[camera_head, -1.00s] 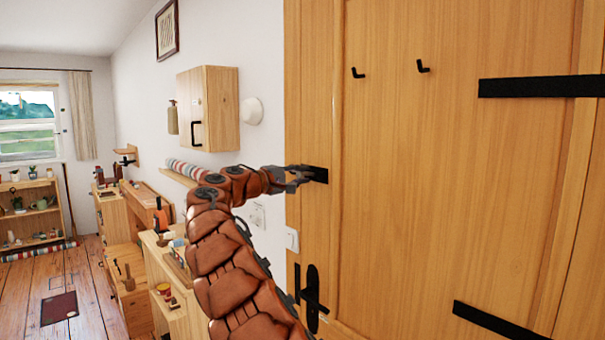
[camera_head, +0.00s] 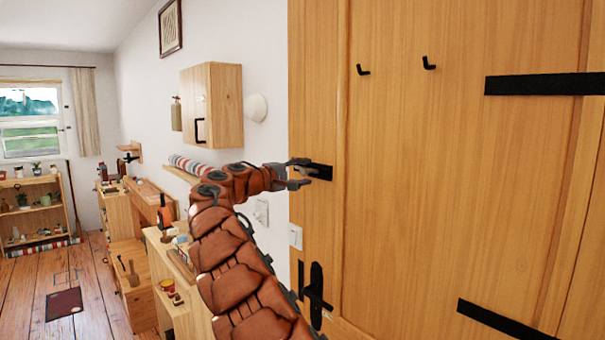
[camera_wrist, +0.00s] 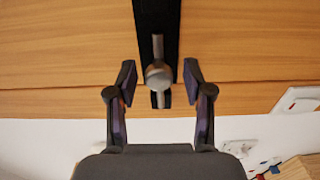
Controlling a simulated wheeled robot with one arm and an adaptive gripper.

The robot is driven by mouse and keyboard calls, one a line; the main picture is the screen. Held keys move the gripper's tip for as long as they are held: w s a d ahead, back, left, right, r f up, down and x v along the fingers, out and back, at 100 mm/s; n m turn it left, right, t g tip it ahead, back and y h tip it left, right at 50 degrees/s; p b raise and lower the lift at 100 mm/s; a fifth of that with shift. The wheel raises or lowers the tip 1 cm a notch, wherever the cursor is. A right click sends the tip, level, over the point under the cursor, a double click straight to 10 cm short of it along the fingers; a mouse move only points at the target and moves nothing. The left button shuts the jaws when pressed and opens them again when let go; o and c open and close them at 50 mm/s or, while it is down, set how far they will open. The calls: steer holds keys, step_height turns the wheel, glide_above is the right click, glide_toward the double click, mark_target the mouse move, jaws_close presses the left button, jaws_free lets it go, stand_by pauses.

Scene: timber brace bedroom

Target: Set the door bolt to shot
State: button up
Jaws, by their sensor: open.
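The door bolt shows in the wrist view as a black plate (camera_wrist: 158,25) on the wooden door, with a grey metal bar and round knob (camera_wrist: 158,74) at its lower end. In the head view only the black plate (camera_head: 321,171) shows, because my gripper hides the knob. My gripper (camera_wrist: 158,82) is open, with one finger on each side of the knob and a gap to both. In the head view my gripper (camera_head: 303,171) is at the left edge of the door (camera_head: 440,180), in front of the bolt.
Below the bolt are a black door handle (camera_head: 316,290) and a white wall switch (camera_head: 296,237). Black hooks (camera_head: 429,63) and hinge straps (camera_head: 545,85) are on the door. A wooden wall cabinet (camera_head: 222,100) hangs left of the door, above furniture along the wall.

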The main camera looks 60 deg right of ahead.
steer(key=v, duration=1.2)
steer(key=shift+d, duration=0.1)
steer(key=s+a+f+n+t+y, duration=0.1)
steer(key=s+a+f+y, duration=0.4)
steer(key=s+a+f, duration=0.5)
steer(key=s+a+f+n+t+y, duration=0.1)
steer(key=s+a+f+y, duration=0.5)
steer(key=a, duration=1.5)
steer(key=s+a+f+n+y, duration=0.1)
steer(key=s+a+f+y, duration=0.5)
steer(key=s+a+f, duration=0.9)
step_height(320, 180, down, 3)
steer(key=shift+a+t, duration=0.4)
steer(key=shift+a, duration=0.05)
steer(key=shift+c, duration=0.9)
steer(key=shift+d, duration=0.15)
